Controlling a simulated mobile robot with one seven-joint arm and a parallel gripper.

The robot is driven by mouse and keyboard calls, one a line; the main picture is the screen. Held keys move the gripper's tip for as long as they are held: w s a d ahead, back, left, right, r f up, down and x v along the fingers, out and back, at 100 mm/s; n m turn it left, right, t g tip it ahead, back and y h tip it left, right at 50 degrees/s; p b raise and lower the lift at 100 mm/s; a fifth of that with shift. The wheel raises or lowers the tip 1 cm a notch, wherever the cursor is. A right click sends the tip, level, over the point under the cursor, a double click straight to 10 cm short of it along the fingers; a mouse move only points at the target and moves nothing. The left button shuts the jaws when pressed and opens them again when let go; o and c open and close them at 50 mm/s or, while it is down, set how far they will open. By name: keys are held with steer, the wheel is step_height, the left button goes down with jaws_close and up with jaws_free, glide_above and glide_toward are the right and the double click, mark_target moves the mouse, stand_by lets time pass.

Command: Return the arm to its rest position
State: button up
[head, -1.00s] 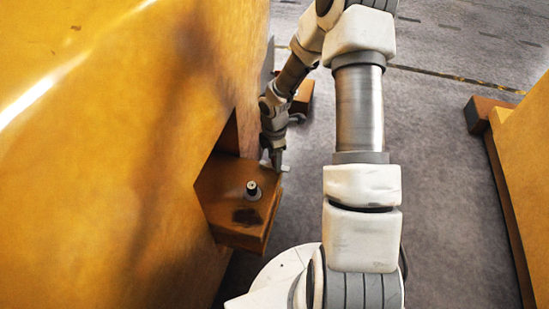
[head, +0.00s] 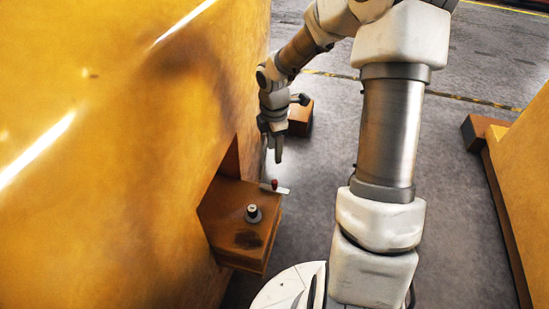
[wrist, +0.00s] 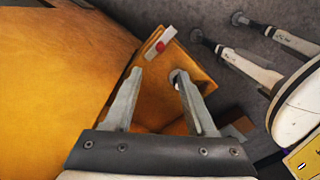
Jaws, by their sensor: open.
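My gripper (head: 272,160) hangs beside the large yellow casting (head: 110,130) in the head view, just beyond a brown ledge block (head: 235,195). A white strip with a red knob (head: 274,186) sits at the block's far right corner, close below my fingertips. In the wrist view my gripper (wrist: 158,76) has its two fingers spread with nothing between them. The white strip and red knob (wrist: 160,46) show beyond the fingertips there. A short grey peg (head: 253,213) stands on the block, near a dark stain.
Another yellow casting (head: 525,170) with a brown end block (head: 482,128) stands at the right. A small brown block (head: 301,118) juts out behind my gripper. Grey floor (head: 460,210) lies open between the castings.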

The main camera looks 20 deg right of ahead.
steer(key=shift+r, duration=0.85)
